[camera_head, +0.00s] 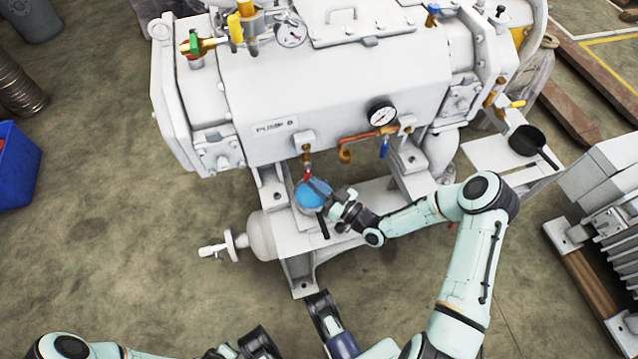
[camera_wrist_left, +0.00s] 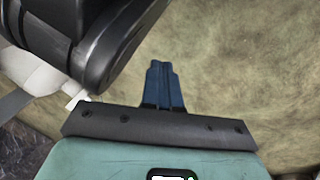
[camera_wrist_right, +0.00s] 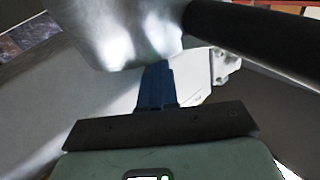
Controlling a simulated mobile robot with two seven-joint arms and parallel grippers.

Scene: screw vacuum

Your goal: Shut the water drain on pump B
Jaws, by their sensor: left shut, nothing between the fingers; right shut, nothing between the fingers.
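Pump B is a white machine (camera_head: 330,90) with a name label (camera_head: 275,126) in the head view. A brass drain valve (camera_head: 306,152) with a small red handle (camera_head: 307,176) hangs under its front edge. A pan holding blue liquid (camera_head: 309,197) stands right below the valve. My right gripper (camera_head: 324,188) is shut and empty, with its tips beside the red handle; I cannot tell whether they touch. Its blue fingers (camera_wrist_right: 157,85) show in the right wrist view under the metal pan (camera_wrist_right: 120,35). My left gripper's fingers (camera_wrist_left: 163,85) are shut and empty over bare floor.
The pan's black handle (camera_head: 323,226) points toward me. A blue-handled valve (camera_head: 384,148) and a gauge (camera_head: 381,113) sit to the right on the pump. A blue bin (camera_head: 15,165) is at left.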

